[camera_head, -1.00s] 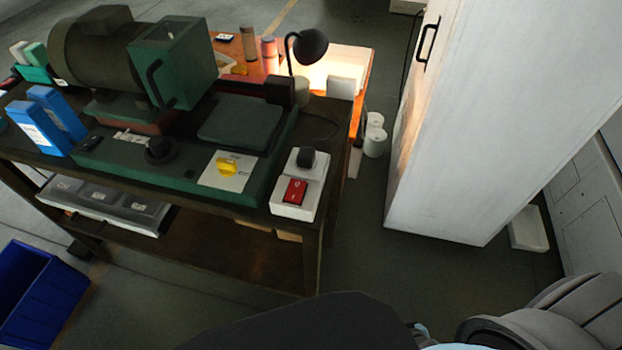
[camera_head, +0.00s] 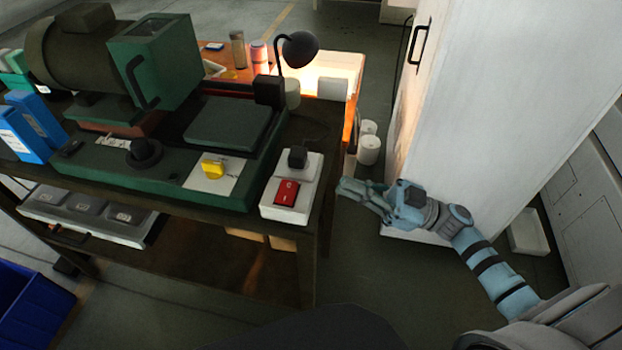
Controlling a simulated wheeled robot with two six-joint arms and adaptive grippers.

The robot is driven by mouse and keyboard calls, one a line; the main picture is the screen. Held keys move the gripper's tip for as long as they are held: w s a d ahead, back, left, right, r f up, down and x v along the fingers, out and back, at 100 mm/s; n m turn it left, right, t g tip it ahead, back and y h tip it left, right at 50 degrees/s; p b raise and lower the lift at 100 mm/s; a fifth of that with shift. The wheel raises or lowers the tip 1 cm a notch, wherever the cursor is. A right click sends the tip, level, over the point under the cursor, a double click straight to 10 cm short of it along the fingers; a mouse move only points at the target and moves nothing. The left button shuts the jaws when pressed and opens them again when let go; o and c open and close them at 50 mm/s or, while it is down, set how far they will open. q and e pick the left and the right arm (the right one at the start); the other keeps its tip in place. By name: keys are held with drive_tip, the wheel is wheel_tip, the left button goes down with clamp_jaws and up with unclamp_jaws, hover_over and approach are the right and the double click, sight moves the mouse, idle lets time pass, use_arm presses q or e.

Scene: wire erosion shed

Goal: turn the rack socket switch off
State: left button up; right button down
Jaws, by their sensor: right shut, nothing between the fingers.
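The rack socket is a white block (camera_head: 272,212) at the right front corner of the dark bench. It carries a red rocker switch (camera_head: 286,193) at its front and a black plug (camera_head: 297,157) behind it. I cannot tell from the picture which side of the rocker is pressed. My right gripper (camera_head: 343,190) is shut and empty, just right of the bench's corner and apart from the socket. Its fingers point left toward the switch. My left gripper is not in view.
A tall white cabinet (camera_head: 500,110) is close to my right arm. A blue bin (camera_head: 35,310) is at lower left. Floor shows between bench and cabinet.

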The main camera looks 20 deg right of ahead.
wheel_tip(320, 180, up, 3)
drive_tip(key=p, duration=0.2)
hover_over(304, 191)
drive_tip(key=shift+s+d+r, duration=0.15)
drive_tip(key=shift+s+d, duration=0.15)
drive_tip(key=shift+s, duration=0.1)
drive_tip(key=shift+w+a, duration=0.3)
drive_tip(key=shift+a, duration=0.2)
wheel_tip(304, 191, down, 3)
drive_tip(key=shift+w+d+f+b, duration=0.1)
drive_tip(key=shift+b, duration=0.35)
drive_tip(key=shift+d+f, duration=0.15)
drive_tip(key=shift+f, duration=0.3)
